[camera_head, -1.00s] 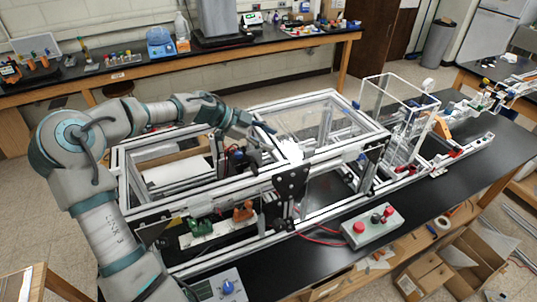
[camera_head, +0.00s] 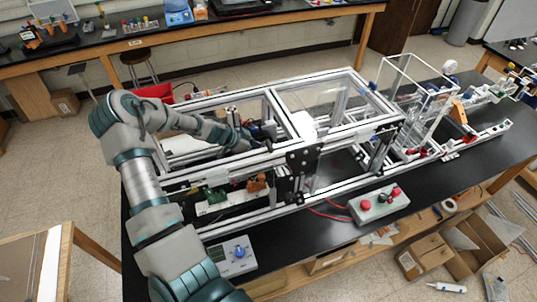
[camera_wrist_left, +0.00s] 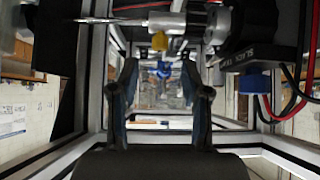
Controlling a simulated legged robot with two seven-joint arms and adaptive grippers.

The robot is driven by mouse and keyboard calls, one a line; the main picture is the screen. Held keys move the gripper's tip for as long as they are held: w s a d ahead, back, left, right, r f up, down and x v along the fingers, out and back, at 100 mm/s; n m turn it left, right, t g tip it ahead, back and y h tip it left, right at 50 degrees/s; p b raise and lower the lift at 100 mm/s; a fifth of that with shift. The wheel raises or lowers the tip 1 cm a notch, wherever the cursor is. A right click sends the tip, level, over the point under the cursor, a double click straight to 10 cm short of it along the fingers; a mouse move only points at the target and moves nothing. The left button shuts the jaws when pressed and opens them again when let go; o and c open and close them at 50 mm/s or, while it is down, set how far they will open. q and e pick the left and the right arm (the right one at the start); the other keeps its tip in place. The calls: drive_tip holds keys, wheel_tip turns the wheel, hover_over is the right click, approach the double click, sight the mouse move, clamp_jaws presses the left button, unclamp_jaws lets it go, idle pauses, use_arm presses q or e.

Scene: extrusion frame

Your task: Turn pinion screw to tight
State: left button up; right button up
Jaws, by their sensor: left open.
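My left gripper (camera_head: 246,142) reaches from the left into the aluminium extrusion frame (camera_head: 300,128). In the left wrist view the gripper (camera_wrist_left: 162,92) has its two dark fingers apart, with nothing between them. Beyond the fingers, near the picture's middle, are a small yellow knob (camera_wrist_left: 159,41) and a blue part (camera_wrist_left: 160,70). A metal shaft (camera_wrist_left: 130,20) runs across above them towards a dark motor (camera_wrist_left: 245,35) on the right. I cannot tell which of these is the pinion screw. The fingers appear not to touch them. My right gripper is not in view.
Frame rails surround the left gripper closely. In the wrist view a blue connector (camera_wrist_left: 254,83) and red and black wires lie to the right. A control box with red buttons (camera_head: 379,205) and a meter with a blue knob (camera_head: 233,255) stand on the black table.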

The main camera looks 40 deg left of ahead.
use_arm(q)
drive_tip(key=b+x, duration=0.1)
drive_tip(key=x, duration=0.4)
drive_tip(key=shift+w+a+f, duration=0.1)
drive_tip(key=shift+w+f, duration=0.15)
drive_tip(key=shift+f, duration=0.05)
drive_tip(key=shift+d+r, duration=0.1)
drive_tip(key=shift+d, duration=0.1)
drive_tip(key=c, duration=0.8)
drive_tip(key=shift+a, duration=0.15)
clamp_jaws()
